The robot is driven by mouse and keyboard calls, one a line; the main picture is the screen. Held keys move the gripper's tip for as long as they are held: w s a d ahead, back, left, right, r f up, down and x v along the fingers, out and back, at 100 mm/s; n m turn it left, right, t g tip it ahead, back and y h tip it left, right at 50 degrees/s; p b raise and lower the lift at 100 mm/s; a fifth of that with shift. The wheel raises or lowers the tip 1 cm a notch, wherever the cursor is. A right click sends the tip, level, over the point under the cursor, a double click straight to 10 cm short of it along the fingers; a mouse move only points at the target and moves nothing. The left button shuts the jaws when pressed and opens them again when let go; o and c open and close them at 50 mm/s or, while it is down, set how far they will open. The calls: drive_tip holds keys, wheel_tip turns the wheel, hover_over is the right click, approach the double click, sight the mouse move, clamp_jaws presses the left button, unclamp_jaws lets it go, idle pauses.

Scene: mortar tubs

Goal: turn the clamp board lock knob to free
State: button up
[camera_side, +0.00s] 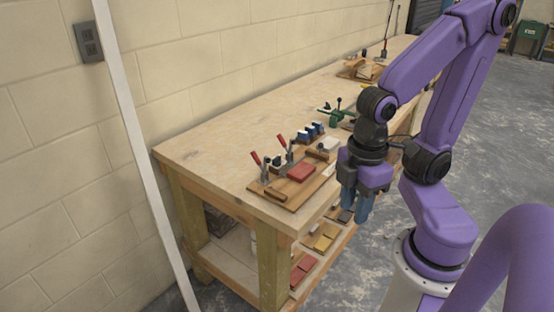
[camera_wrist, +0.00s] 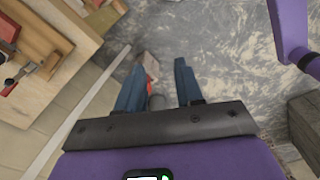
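The clamp board (camera_side: 272,197) is a wooden plate on the near end of the workbench. It carries two upright toggle clamps (camera_side: 289,151) with red handles and a red block (camera_side: 301,172). Small dark parts stand on it; I cannot tell which is the lock knob or how it is set. My gripper (camera_side: 355,212), with blue fingers pointing down, is right of the board, beyond the bench's long edge. In the wrist view my gripper (camera_wrist: 160,66) has its fingers apart. A wooden bar and red handle (camera_wrist: 9,88) show there at the left edge.
The workbench (camera_side: 210,150) stands along a block wall. Blue parts (camera_side: 311,131) and a green tool (camera_side: 340,117) lie behind the board. A lower shelf (camera_side: 238,263) holds trays with red and yellow pieces. The concrete floor (camera_wrist: 225,50) beneath my gripper looks mostly clear.

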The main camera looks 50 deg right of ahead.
drive_tip(key=w+a+r+m, duration=0.2)
drive_tip(key=w+m, duration=0.6)
drive_tip(key=w, duration=0.3)
drive_tip(key=m, duration=2.2)
hover_over(277, 157)
wheel_tip(277, 157, down, 16)
clamp_jaws()
